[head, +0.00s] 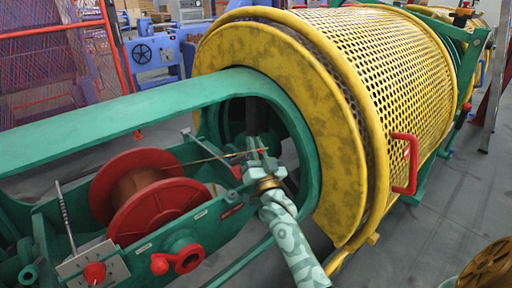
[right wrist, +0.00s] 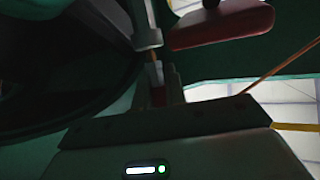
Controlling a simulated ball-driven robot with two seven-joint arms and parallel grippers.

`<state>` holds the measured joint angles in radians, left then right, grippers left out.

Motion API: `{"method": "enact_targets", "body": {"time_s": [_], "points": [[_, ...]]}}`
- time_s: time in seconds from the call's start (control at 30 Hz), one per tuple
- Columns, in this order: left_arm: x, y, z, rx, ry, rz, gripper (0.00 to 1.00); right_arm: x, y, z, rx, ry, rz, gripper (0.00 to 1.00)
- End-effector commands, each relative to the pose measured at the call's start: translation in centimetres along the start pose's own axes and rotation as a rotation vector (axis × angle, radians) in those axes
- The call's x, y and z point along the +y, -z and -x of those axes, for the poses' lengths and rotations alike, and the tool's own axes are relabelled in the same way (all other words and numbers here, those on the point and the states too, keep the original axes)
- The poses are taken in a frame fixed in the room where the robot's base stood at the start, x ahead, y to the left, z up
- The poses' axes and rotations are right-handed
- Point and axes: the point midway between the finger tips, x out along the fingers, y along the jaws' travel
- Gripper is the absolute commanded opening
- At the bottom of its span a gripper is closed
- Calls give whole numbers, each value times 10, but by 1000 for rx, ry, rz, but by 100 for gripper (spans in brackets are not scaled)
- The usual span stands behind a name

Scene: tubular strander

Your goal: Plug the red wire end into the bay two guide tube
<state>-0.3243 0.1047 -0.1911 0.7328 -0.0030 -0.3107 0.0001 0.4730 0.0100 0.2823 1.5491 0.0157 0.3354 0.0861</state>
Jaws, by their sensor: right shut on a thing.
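My right gripper (head: 256,150) is in front of the dark opening of the green frame. In the right wrist view, the gripper (right wrist: 164,82) is shut on a small red piece, the red wire end (right wrist: 158,97). A thin orange-brown length shows just above the fingers, in line with a grey tube-like piece (right wrist: 148,38), which may be the guide tube. I cannot tell whether it is touching or inside that piece. In the head view, the thin wire (head: 212,157) runs from the red spool (head: 165,210) to the gripper. My left gripper is not in view.
The green frame (head: 130,110) surrounds the spool bay. A big yellow perforated drum (head: 390,65) with a red handle (head: 412,165) stands behind and to the right. A red block (right wrist: 222,22) is close above the gripper in the wrist view.

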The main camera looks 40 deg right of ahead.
Motion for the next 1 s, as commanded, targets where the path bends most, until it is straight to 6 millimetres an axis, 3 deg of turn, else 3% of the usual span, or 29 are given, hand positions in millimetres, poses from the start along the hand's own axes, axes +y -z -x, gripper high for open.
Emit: {"method": "enact_targets", "body": {"time_s": [0.47, 0.5, 0.57, 0.87, 1.0], "points": [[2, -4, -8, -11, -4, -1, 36, 0, -12, -4, 0, 0, 0, 0], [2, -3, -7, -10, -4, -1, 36, 0, -11, -4, 1, 0, 0, 24], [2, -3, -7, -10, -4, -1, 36, 0, -10, -4, 1, 0, 0, 38], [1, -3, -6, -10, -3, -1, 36, 0, -10, -3, 0, 0, 0, 38], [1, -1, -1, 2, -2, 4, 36, 0, -9, 12, -2, 0, -1, 38]]}}
